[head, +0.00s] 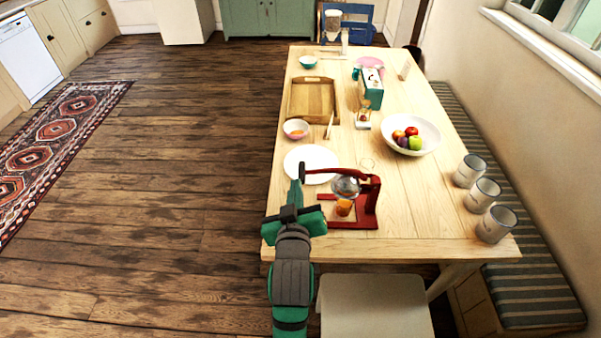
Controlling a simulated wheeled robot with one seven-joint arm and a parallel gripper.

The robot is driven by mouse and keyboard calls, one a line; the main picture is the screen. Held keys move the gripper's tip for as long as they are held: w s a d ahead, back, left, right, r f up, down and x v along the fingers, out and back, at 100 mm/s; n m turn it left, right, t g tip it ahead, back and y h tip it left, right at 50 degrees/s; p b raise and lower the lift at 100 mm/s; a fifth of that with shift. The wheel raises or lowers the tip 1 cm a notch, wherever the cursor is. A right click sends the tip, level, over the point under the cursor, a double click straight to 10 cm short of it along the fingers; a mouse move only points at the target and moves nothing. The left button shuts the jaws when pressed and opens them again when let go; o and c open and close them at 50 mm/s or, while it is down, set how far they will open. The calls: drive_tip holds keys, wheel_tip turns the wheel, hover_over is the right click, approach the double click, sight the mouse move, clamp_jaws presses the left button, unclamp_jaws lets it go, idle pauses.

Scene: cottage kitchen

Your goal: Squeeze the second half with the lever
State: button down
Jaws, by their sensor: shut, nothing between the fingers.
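The red lever press (371,205) stands near the front edge of the wooden table. Its red lever (330,171) reaches left, roughly level. A rounded grey metal part (346,187) sits under the lever, and a glass with orange content (343,208) stands below it on the press base. My gripper (298,184) is shut and empty at the lever's left end, left of the press. I cannot tell whether it touches the lever. No separate orange half can be made out; the inside of the press is hidden.
A white plate (308,160) lies just behind the lever. A small bowl (295,129), a wooden tray (325,97) and a white fruit bowl (424,139) are farther back. Several grey-white mugs (483,194) line the right edge. A pale seat (372,305) stands at the table's front.

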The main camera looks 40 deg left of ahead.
drive_tip(key=r+m, duration=0.2)
drive_tip(key=m, duration=0.1)
hover_over(300, 171)
drive_tip(key=f+v, duration=0.1)
drive_tip(key=v, duration=0.2)
drive_tip(key=shift+s+d+f, duration=0.1)
drive_tip(key=shift+s+f, duration=0.1)
drive_tip(key=shift+f, duration=0.9)
drive_tip(key=f, duration=0.3)
drive_tip(key=shift+w, duration=0.25)
drive_tip(key=shift+f, duration=0.6)
drive_tip(key=shift+s+f+h, duration=0.1)
drive_tip(key=shift+f+h, duration=0.2)
drive_tip(key=shift+f, duration=0.6)
drive_tip(key=shift+r, duration=0.1)
